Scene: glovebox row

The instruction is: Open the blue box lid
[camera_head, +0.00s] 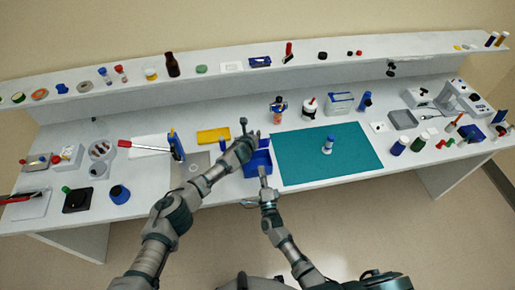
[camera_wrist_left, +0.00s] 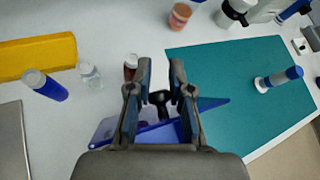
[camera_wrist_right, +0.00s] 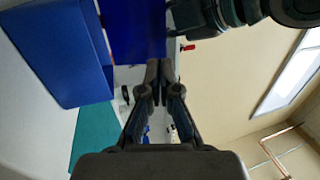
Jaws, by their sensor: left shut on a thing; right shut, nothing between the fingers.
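The blue box (camera_head: 256,168) stands on the white bench left of the teal mat. My left gripper (camera_head: 253,137) is over its back part, shut on a dark knob (camera_wrist_left: 160,98) with a blue panel, apparently the lid (camera_wrist_left: 145,136), below it. In the right wrist view the box (camera_wrist_right: 60,50) is at the left, and a darker blue panel (camera_wrist_right: 135,30) stands beside it with a narrow gap between. My right gripper (camera_head: 263,170) is shut and empty at the box's front side. The left arm hides part of the box, so the lid's exact angle is unclear.
The teal mat (camera_head: 310,167) with a blue-and-white bottle (camera_head: 328,145) lies to the right. A shelf (camera_head: 230,78) runs along the back.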

